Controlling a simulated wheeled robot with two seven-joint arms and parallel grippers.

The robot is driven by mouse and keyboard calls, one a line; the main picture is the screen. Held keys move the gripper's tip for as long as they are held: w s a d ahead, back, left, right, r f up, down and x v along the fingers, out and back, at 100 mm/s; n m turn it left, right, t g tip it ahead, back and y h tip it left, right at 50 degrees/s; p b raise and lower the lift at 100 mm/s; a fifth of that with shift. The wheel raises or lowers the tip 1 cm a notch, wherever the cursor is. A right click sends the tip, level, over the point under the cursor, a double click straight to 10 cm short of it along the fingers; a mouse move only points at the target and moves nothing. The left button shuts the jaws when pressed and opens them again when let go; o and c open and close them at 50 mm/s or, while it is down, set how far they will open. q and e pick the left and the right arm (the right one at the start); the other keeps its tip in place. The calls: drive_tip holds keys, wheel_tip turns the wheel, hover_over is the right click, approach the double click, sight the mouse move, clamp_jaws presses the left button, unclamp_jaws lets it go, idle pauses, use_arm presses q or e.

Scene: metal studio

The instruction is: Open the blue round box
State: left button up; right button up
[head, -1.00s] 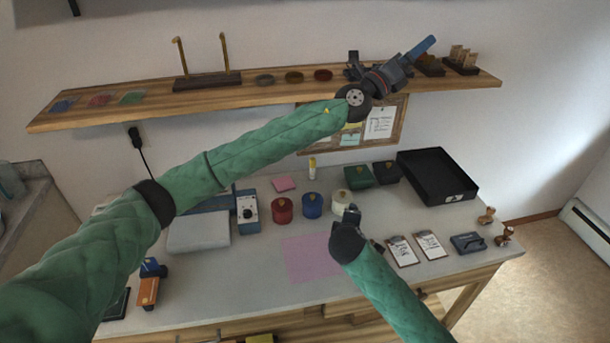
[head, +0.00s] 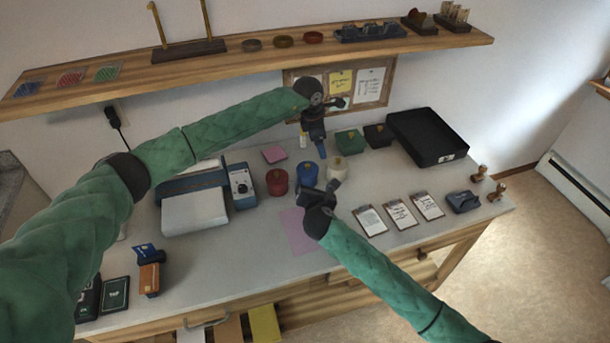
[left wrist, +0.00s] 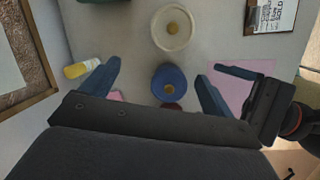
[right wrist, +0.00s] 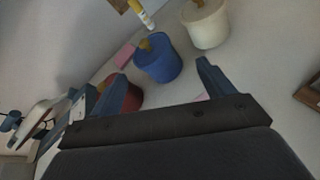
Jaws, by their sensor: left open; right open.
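The blue round box (head: 307,173) stands upright on the desk between a red round box (head: 277,182) and a white one (head: 337,168). Its lid with a gold knob is on, as the left wrist view (left wrist: 169,80) and right wrist view (right wrist: 158,65) show. My left gripper (head: 320,154) is open above and just behind the blue box, pointing down, with the box between its fingers in the left wrist view. My right gripper (head: 328,186) is open in front of the box, which appears ahead between its fingers. Neither visibly touches it.
A pink sheet (head: 299,232) lies in front of the boxes. Green (head: 349,142) and black boxes and a black tray (head: 428,137) stand behind right. Clipboards (head: 401,213) lie right. A wall shelf (head: 200,58) hangs above. A yellow-capped bottle (left wrist: 82,68) stands near my left gripper.

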sight(308, 171)
use_arm(q)
drive_tip(key=a+y, duration=0.1)
drive_tip(key=s+a+g, duration=0.1)
drive_tip(key=s+a+m+y, duration=0.1)
drive_tip(key=a, duration=0.1)
drive_tip(key=shift+s+f+y, duration=0.2)
drive_tip(key=shift+f+y, duration=0.05)
drive_tip(key=shift+y, duration=0.05)
use_arm(e)
drive_tip(key=n, duration=0.3)
drive_tip(key=shift+a+r+n+y, duration=0.3)
drive_tip(key=shift+a+r+y, duration=0.1)
use_arm(q)
drive_tip(key=shift+a, duration=0.15)
use_arm(e)
drive_tip(key=shift+n, duration=0.5)
drive_tip(key=shift+x, duration=3.95)
